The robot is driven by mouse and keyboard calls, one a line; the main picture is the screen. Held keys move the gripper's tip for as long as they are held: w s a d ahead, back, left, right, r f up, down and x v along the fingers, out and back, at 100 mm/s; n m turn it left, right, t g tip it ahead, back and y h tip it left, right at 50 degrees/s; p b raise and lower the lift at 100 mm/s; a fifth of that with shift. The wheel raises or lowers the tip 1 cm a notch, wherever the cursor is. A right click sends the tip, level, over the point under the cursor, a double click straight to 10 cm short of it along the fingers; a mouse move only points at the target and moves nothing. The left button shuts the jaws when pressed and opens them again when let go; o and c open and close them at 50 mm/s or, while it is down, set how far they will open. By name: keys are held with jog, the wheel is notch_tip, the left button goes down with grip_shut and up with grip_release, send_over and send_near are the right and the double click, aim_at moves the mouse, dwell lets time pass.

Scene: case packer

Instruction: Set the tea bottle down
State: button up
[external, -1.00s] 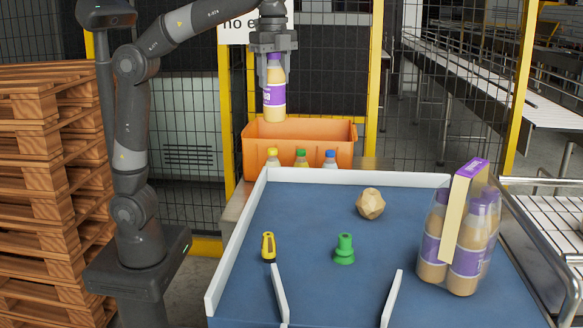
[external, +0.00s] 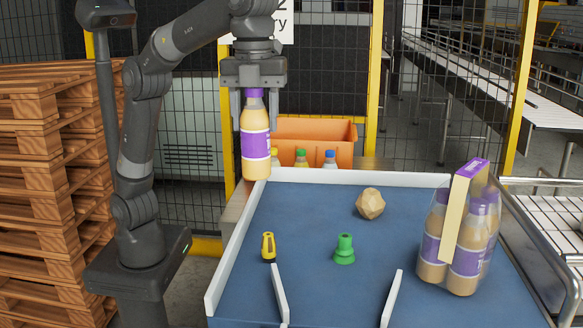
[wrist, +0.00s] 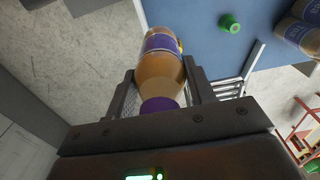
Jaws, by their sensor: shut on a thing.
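The tea bottle (external: 255,144) has a purple cap, tan contents and a purple label. It hangs upright in my gripper (external: 254,97), which is shut on it near the cap. In the external view the bottle appears in front of the orange crate, near the table's back left corner. In the wrist view the bottle (wrist: 160,72) sits between the fingers (wrist: 160,90), its base pointing away. The blue table (external: 300,215) has a white rim. Whether the bottle is over the table or outside its edge, I cannot tell exactly.
The orange crate (external: 330,131) stands behind the table with several bottles by it. On the table are a tan faceted ball (external: 370,204), a green suction cup (external: 344,249), a yellow-handled tool (external: 268,247) and a bottle pack (external: 459,240). The table's middle left is clear.

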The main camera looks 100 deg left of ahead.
aim_at(258, 132)
notch_tip(258, 132, down, 3)
jog(key=shift+r, duration=0.15)
jog(key=shift+w+a+f, duration=0.15)
jog(key=shift+f, duration=0.1)
jog(key=w+a+f, duration=0.7)
jog(key=w+f, duration=0.1)
jog(key=f, duration=0.2)
jog(key=shift+w+f, duration=0.35)
jog(key=shift+f, duration=0.05)
jog(key=o, duration=1.2)
jog(key=shift+f, duration=0.15)
jog(key=shift+c, duration=0.2)
